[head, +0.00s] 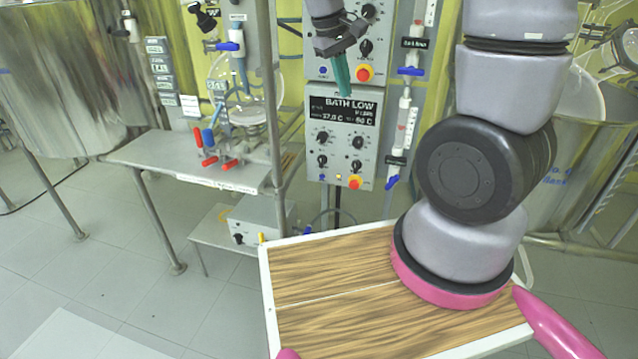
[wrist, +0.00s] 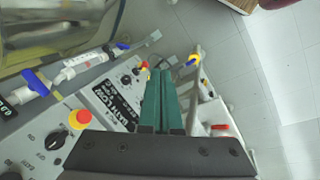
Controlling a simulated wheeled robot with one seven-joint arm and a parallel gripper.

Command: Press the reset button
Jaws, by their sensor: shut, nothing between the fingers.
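The lower control panel (head: 343,140) has a lit display reading BATH LOW, several black knobs, and a bottom row with a small blue button (head: 322,177), a small yellowish light or button (head: 339,177) and a red knob on yellow (head: 355,183). I cannot read which one is labelled reset. My gripper (head: 346,95) has green fingers, shut and empty, pointing down in front of the upper panel's lower edge, above the display. In the wrist view the closed fingers (wrist: 163,72) hide part of the lower panel (wrist: 103,98); its red and yellow knob (wrist: 143,66) shows beside the tips.
The upper panel (head: 344,45) has its own blue button and red knob (head: 364,73). Tubing with blue valves (head: 411,72) runs right of the panels. A metal bench (head: 180,160) with red and blue handles stands left. My wooden-topped base is in front.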

